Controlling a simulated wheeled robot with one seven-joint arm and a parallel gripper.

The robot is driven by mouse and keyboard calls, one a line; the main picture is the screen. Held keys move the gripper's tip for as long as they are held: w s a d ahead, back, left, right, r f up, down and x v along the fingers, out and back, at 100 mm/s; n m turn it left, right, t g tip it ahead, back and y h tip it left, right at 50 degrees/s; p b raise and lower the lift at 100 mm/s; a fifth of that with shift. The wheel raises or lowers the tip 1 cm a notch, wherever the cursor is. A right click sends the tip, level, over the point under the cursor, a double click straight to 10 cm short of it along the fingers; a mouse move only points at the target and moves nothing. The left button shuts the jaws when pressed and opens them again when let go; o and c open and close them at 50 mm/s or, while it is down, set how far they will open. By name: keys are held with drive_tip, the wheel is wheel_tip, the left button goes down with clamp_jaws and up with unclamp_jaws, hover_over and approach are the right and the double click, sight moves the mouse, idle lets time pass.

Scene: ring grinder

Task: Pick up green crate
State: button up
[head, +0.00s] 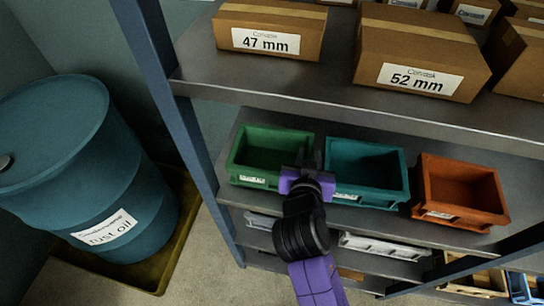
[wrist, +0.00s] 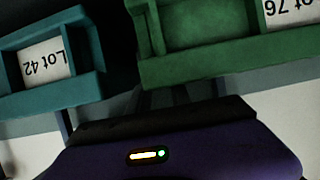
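The green crate (head: 243,163) stands empty on the middle shelf, at the left end of the row in the head view. In the wrist view its green wall (wrist: 215,62) fills the upper right, with an upside-down "Lot 76" label. My gripper (head: 309,160) is in front of the shelf at the crate's right front corner, near the gap before the teal crate. Its two dark fingers look apart with nothing seen between them. They are dim in the wrist view (wrist: 163,95). I cannot tell whether they touch the green crate; my gripper hides part of its right front corner.
A teal crate (head: 368,190), labelled "Lot 42" in the wrist view (wrist: 85,85), stands close to the right. An orange crate (head: 462,213) is farther right. An upper shelf (head: 340,107) with boxes overhangs them. A blue post (head: 195,150) and drum (head: 70,165) are left.

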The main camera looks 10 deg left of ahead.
drive_tip(key=shift+w+f, duration=0.25)
drive_tip(key=shift+w, duration=0.25)
clamp_jaws()
drive_tip(key=shift+r, duration=0.1)
idle(1.0)
